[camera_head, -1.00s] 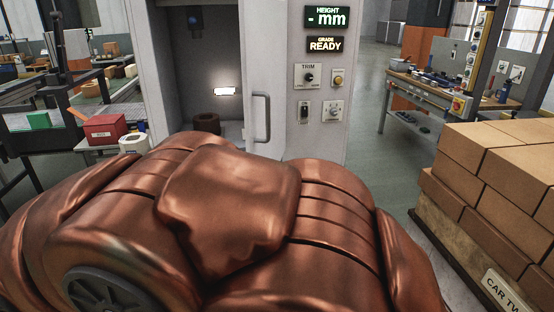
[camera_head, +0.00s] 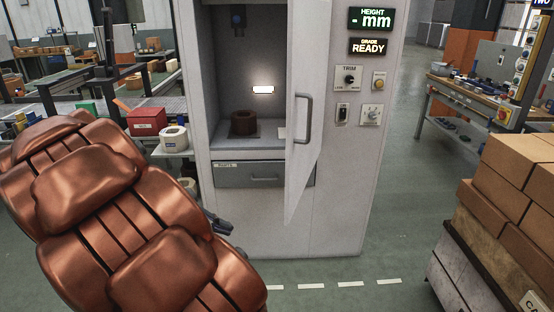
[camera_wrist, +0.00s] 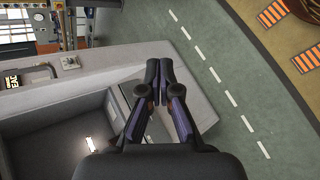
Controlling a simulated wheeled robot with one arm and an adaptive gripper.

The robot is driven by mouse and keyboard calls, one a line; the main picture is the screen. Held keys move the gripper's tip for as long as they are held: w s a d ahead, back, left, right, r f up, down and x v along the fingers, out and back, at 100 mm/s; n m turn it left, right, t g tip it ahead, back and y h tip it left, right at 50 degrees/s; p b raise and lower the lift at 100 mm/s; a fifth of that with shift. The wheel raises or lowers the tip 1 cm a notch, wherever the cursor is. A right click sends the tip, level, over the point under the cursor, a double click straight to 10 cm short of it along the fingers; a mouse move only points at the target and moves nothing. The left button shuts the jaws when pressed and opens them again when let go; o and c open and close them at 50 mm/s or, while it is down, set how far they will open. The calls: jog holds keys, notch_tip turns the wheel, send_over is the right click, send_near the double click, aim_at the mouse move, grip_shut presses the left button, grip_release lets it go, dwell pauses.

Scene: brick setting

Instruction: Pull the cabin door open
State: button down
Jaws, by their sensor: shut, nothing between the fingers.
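The grey cabin (camera_head: 343,190) stands in the middle of the head view. Its narrow door (camera_head: 304,170) is swung outward, with its free edge toward me, and the cabin's inside shows to the left of it. A vertical bar handle (camera_head: 304,120) sits on the door. My gripper (camera_head: 226,229) is low, left of the door's bottom edge and apart from the handle. Its fingers are partly hidden by my copper arm. In the wrist view my gripper (camera_wrist: 158,68) is shut and empty, its fingertips together, with the cabin's inside at lower left.
Inside the cabin are a dark round part (camera_head: 243,123) and a lit lamp (camera_head: 263,89). A drawer (camera_head: 262,175) is below. Stacked boxes (camera_head: 520,185) stand at the right, a red box (camera_head: 147,121) at the left. The floor (camera_head: 345,270) before the cabin is clear.

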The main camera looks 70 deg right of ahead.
jog(key=w+d+r+m+g+h, duration=0.1)
jog(key=w+d+g+h, duration=0.2)
jog(key=d, duration=0.7)
jog(key=w+d+r+m+g+h, duration=0.1)
jog(key=w+d+r+g+h, duration=0.15)
jog(key=w+d, duration=0.6)
jog(key=s+a+p+x, duration=0.1)
jog(key=p+x, duration=0.5)
jog(key=x, duration=1)
jog(key=shift+s+a+f+m+t+h, duration=0.15)
jog(key=shift+s+f+m+t+h, duration=0.25)
jog(key=shift+s, duration=0.2)
jog(key=shift+s+f+b, duration=0.1)
jog(key=shift+b, duration=0.35)
